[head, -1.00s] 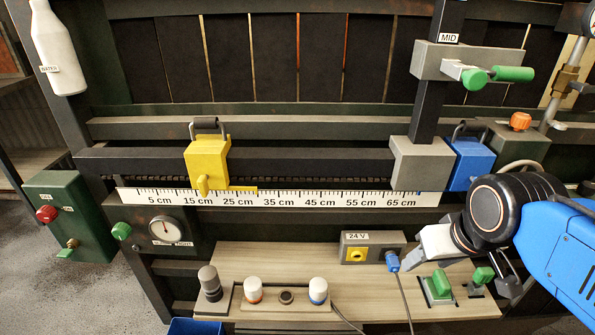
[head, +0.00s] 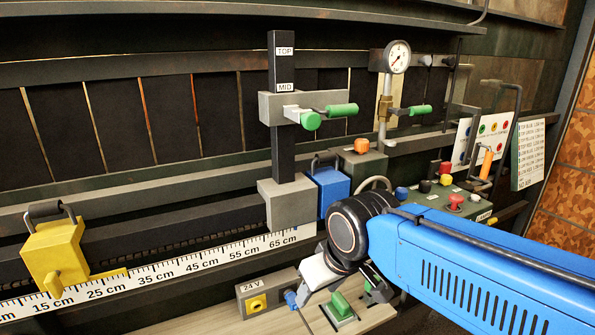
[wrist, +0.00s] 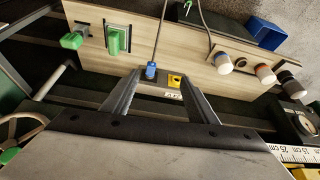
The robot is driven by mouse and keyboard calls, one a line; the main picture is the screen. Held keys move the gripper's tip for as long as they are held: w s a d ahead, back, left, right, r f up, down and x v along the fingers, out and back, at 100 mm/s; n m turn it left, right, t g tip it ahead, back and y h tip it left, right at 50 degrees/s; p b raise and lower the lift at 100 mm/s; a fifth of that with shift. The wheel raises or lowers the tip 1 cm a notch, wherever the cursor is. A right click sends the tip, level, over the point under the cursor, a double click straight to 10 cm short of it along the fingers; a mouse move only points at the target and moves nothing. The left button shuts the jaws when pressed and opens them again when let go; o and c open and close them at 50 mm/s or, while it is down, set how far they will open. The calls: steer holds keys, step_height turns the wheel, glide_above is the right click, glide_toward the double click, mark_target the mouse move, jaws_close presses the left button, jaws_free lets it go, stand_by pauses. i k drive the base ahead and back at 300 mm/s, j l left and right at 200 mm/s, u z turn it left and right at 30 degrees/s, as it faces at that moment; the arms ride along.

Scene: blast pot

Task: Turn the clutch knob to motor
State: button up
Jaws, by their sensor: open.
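No label reading clutch or motor is legible, so I cannot tell which knob is the clutch knob. An orange knob (head: 361,146) sits on a dark green box behind the blue block. A green-handled lever (head: 310,119) is on the grey MID slider. My gripper (head: 345,282) is open and empty in front of the bench, above its green switches. In the wrist view its two fingers (wrist: 162,78) are spread, with the bench beyond them. The blue plug (wrist: 151,71) and yellow socket (wrist: 175,81) show between the fingers, apart from them.
A green switch (head: 342,306) and the 24 V box (head: 267,292) are close to my gripper. A handwheel (head: 374,184), a blue block (head: 330,188) and a panel with a red button (head: 455,201) lie behind my arm. The yellow block (head: 55,255) is at left.

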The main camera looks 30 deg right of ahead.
mark_target(362, 145)
steer(key=j+z, duration=0.15)
steer(key=z, duration=1.05)
steer(key=k+l, duration=0.05)
